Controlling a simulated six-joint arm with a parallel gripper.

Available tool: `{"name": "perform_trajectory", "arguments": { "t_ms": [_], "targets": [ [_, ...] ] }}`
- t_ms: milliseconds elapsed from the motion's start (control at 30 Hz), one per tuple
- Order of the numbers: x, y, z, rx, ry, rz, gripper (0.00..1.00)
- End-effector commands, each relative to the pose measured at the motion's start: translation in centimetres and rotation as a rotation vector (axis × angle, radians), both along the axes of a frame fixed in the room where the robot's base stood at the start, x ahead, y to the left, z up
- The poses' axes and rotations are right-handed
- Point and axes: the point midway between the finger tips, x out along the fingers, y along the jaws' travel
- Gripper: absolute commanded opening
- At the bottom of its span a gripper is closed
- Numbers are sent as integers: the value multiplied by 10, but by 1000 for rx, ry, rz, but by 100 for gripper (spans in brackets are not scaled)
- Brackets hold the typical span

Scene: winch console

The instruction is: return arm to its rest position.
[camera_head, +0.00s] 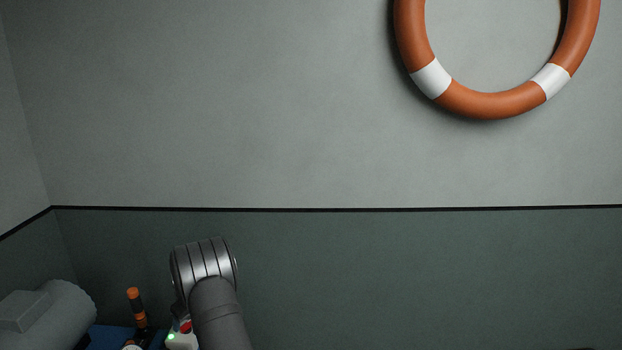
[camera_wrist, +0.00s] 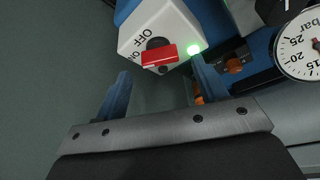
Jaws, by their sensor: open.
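My arm (camera_head: 213,300) rises at the lower edge of the head view, with a ribbed metal joint at its top. My gripper (camera_wrist: 160,84) shows in the wrist view as a grey bar with screws and two fingers standing apart. It is open, and I see nothing held between the fingers. Beyond the fingers is a white switch box (camera_wrist: 140,22) with OFF and ON lettering, a red knob (camera_wrist: 158,56) and a lit green lamp (camera_wrist: 194,48). I cannot tell the exact gap to the box. In the head view my arm partly hides the box (camera_head: 183,342), and the gripper is out of sight.
A grey cylindrical housing (camera_head: 50,315) fills the lower left corner. A pressure gauge (camera_wrist: 302,45) is at the right in the wrist view. An orange life ring (camera_head: 490,104) hangs on the wall.

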Motion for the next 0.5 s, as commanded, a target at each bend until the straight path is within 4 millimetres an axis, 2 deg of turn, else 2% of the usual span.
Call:
{"name": "perform_trajectory", "arguments": {
  "t_ms": [167,500],
  "targets": [
    [5,11,-30,-1,2,2,65],
    [4,11,-26,-1,0,-192,65]
  ]
}}
